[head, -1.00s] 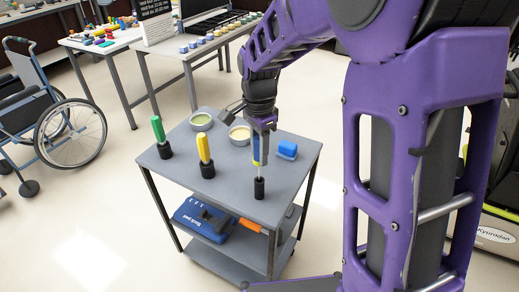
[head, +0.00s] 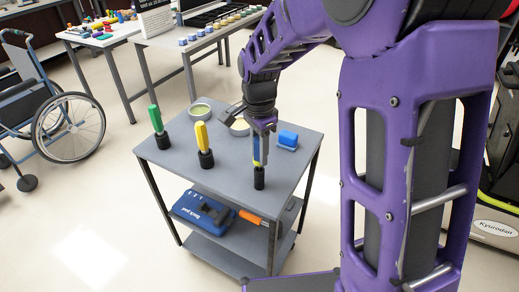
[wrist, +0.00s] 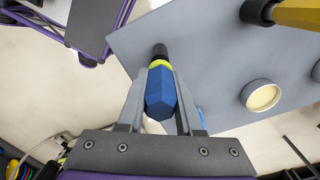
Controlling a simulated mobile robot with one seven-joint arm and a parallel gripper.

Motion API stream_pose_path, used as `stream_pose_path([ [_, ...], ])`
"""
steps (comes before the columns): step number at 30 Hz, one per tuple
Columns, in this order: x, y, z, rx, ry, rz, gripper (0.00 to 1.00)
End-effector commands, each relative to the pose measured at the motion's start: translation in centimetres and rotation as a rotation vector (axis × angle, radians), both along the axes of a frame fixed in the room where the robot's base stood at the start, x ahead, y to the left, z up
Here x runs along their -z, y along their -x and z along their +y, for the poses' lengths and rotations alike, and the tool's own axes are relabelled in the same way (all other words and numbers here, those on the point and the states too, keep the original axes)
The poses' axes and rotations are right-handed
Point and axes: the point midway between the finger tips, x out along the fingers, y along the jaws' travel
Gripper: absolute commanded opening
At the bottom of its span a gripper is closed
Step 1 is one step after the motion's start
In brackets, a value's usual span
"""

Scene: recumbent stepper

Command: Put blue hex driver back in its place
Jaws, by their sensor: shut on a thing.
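The blue hex driver (wrist: 160,92) has a blue handle with a yellow collar. My gripper (wrist: 160,100) is shut on its handle. In the head view the driver (head: 257,152) stands upright in the black holder (head: 259,178) near the front right of the grey cart top (head: 228,170). The handle's lower end is at the holder's mouth, and the shaft is hidden inside. My gripper (head: 262,130) is above the holder, fingers around the upper handle. In the wrist view the holder (wrist: 159,51) lies in line beyond the collar.
A yellow driver (head: 202,140) and a green driver (head: 156,120) stand in black holders to the left. A blue case (head: 203,209) lies on the shelf below.

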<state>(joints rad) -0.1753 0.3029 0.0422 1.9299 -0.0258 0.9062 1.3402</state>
Motion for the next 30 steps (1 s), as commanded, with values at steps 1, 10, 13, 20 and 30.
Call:
stream_pose_path([
  [1,0.4,0.0,0.0,0.000,0.000,0.000,0.00],
  [10,1.6,0.0,0.0,0.000,0.000,0.001,0.00],
  [13,2.0,0.0,0.0,0.000,0.000,0.001,0.00],
  [20,2.2,0.0,0.0,0.000,0.000,0.000,0.52],
  [30,2.2,0.0,0.0,0.000,0.000,0.001,0.69],
])
